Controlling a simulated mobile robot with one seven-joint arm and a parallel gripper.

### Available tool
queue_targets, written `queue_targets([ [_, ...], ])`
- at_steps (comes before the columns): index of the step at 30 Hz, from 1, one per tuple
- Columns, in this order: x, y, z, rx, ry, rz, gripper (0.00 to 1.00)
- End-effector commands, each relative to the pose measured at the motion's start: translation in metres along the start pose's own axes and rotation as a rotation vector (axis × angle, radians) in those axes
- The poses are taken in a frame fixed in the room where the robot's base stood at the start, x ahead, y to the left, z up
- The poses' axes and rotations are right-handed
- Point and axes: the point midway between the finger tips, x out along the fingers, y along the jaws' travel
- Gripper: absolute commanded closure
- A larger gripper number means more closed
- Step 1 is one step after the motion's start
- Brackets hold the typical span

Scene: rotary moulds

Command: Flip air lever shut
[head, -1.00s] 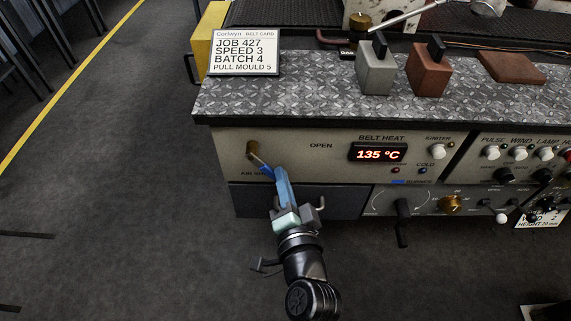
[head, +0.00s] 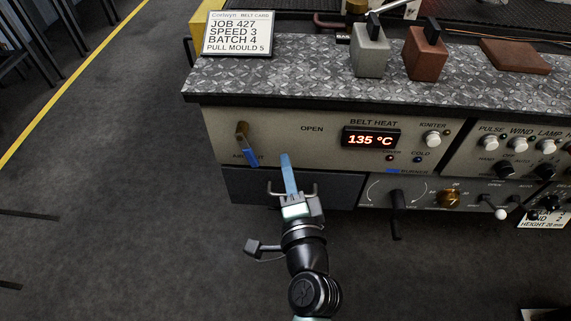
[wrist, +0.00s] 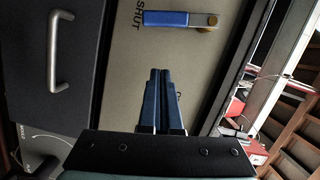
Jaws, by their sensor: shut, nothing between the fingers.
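The air lever (head: 250,156) is on the left of the front panel in the head view, with a brass pivot and a blue handle. Its handle points down and slightly right, over part of the lettering below it. In the wrist view the blue handle (wrist: 165,18) lies level, its free end beside the word SHUT (wrist: 140,17). My gripper (head: 285,157) has its blue fingers shut together and empty. It is to the right of the lever and apart from it. The shut fingertips also show in the wrist view (wrist: 160,72), below the lever.
An OPEN label (head: 312,129) is right of the lever's pivot. A dark drawer (head: 235,187) with a metal handle lies below the panel. A heat display (head: 371,139) and several knobs are to the right. A job card (head: 238,36) stands on the bench top (head: 290,75).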

Motion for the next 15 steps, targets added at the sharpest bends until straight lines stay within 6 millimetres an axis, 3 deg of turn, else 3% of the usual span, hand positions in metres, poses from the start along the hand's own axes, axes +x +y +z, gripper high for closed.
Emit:
queue_targets([
  [1, -0.015, 0.004, 0.002, 0.002, -0.001, 0.008, 1.0],
  [6, -0.049, 0.004, 0.002, 0.0, -0.001, 0.007, 1.0],
  [15, -0.087, 0.003, 0.001, 0.0, -0.001, 0.006, 1.0],
])
